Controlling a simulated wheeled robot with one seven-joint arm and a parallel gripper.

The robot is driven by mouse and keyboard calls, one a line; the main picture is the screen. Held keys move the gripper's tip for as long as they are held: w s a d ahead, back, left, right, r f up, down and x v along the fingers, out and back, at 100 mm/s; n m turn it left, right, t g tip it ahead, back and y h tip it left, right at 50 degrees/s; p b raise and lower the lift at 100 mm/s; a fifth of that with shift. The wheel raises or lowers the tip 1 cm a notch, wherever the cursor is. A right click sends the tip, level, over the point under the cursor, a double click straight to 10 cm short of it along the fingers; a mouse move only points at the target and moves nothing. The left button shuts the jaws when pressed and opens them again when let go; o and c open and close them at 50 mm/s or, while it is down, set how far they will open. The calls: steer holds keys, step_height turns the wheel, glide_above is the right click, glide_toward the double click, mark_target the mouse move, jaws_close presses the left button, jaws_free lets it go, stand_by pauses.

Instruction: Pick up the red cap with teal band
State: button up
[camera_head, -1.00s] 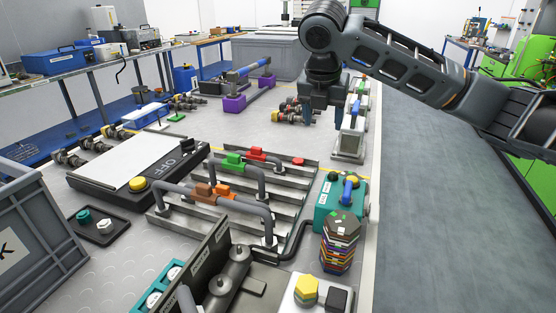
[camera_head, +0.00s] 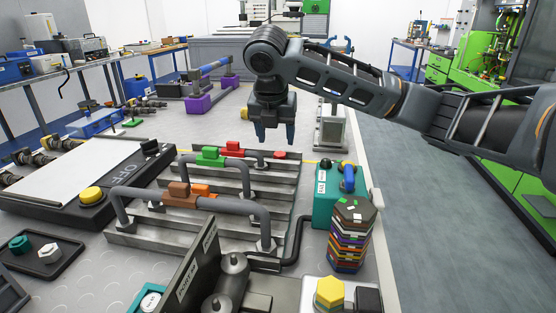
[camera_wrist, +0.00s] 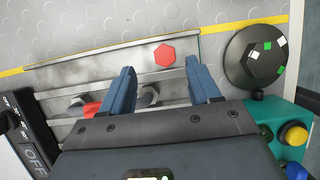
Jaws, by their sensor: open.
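A red hexagonal cap (camera_head: 280,155) sits at the far right end of the metal rack (camera_head: 232,212), close to the yellow line. The wrist view shows its flat red top (camera_wrist: 165,55) from above; no teal band can be made out in either view. My gripper (camera_head: 275,138) points down above that end of the rack. Its two blue fingers (camera_wrist: 161,75) are open and apart, with nothing between them. In the wrist view the cap lies between and slightly beyond the fingertips, on the metal surface, apart from them.
A grey stand (camera_head: 330,130) rises behind.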

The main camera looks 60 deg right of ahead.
mark_target(280, 154)
steer(key=x, duration=0.4)
steer(key=shift+s+a+f, duration=0.2)
steer(key=shift+s+f, duration=0.1)
steer(key=shift+s, duration=0.1)
steer(key=shift+w+d+f, duration=0.1)
steer(key=shift+d+f, duration=0.15)
steer(key=shift+f, duration=0.35)
steer(key=shift+c, duration=0.3)
steer(key=c, duration=1)
